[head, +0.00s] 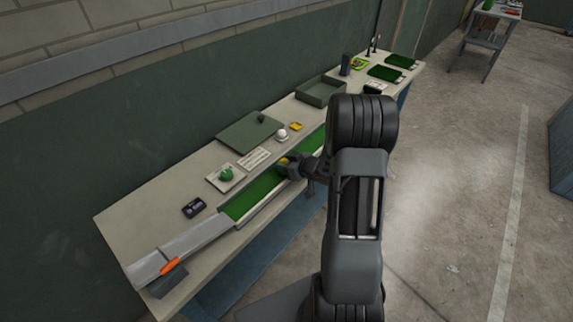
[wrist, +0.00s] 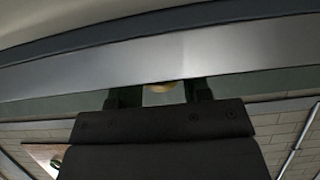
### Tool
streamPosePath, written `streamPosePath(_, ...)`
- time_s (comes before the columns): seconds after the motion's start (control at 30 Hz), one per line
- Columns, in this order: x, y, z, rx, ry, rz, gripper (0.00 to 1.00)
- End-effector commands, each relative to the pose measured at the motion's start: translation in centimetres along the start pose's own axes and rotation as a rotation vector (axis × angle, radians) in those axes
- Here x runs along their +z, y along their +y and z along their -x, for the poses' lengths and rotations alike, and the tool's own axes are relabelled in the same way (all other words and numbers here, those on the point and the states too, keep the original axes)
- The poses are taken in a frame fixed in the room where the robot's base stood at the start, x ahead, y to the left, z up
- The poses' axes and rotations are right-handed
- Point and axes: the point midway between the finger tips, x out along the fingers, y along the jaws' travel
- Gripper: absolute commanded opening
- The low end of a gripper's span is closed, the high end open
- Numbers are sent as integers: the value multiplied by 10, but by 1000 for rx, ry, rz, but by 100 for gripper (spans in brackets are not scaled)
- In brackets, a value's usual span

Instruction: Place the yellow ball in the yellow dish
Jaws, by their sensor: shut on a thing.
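The yellow ball (head: 284,161) shows as a small yellow patch at the tip of my gripper (head: 287,164), over the green turf strip (head: 257,190). In the wrist view, part of the yellow ball (wrist: 160,87) sits between the two dark fingers of my gripper (wrist: 158,92), which is shut on it. Its gap above the turf cannot be told. The small yellow dish (head: 296,126) lies on the bench behind and slightly right of my gripper, apart from it, and looks empty.
A white domed item (head: 282,135) stands close to the dish. A dark green board (head: 249,132), an open green tray (head: 320,91) and a green item on a pale plate (head: 226,174) are also on the bench. A grey ramp (head: 190,252) lies at the near left.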

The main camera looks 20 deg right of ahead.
Motion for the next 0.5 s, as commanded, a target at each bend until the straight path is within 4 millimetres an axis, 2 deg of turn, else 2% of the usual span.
streamPosePath(0.5, 7, 0, -3, 1, 1, 0, 21)
